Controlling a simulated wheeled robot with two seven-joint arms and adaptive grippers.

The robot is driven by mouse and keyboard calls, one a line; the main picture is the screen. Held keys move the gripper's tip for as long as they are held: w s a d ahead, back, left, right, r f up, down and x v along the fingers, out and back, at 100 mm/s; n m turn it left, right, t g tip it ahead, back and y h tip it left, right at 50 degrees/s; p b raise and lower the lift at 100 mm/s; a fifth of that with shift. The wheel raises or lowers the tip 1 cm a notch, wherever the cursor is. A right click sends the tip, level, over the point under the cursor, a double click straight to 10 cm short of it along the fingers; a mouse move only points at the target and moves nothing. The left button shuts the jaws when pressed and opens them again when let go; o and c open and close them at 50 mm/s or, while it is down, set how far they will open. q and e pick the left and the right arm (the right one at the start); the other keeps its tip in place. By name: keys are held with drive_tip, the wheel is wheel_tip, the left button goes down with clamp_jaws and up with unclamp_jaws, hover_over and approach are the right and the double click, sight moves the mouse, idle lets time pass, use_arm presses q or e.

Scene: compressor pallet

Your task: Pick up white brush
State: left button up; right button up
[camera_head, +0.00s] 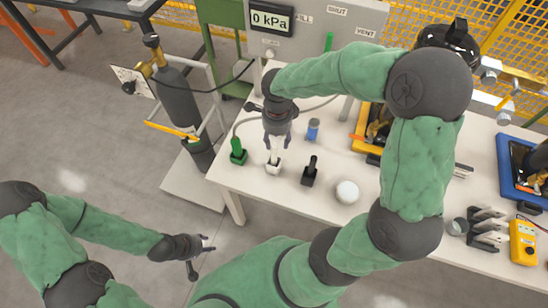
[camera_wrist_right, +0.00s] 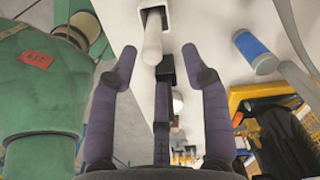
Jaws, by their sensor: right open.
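The white brush (camera_head: 272,167) stands on the white table near its front left edge, handle up. In the right wrist view the white brush (camera_wrist_right: 152,42) shows its pale handle pointing toward the fingers. My right gripper (camera_head: 276,138) is right above it, pointing down, at the top of the handle. In the wrist view my right gripper (camera_wrist_right: 158,68) has its fingers spread, with the handle tip between them; contact cannot be told. My left gripper (camera_head: 203,255) is open and empty, low in front of the table.
On the table (camera_head: 240,181), a green brush (camera_head: 238,153) stands left, and a black brush (camera_head: 309,174) and white ball (camera_head: 347,192) stand right. A blue cylinder (camera_head: 313,129) is behind. A control panel (camera_head: 315,25) and gas cylinder (camera_head: 178,97) stand beyond.

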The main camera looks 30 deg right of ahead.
sight(274, 145)
drive_tip(key=f+b, duration=0.1)
drive_tip(key=f, duration=0.1)
drive_tip(key=a+f, duration=0.1)
drive_tip(key=f, duration=0.1)
drive_tip(key=shift+f+b, duration=0.25)
drive_tip(key=shift+b, duration=0.15)
drive_tip(key=shift+f, duration=0.35)
drive_tip(key=shift+r, duration=0.1)
clamp_jaws()
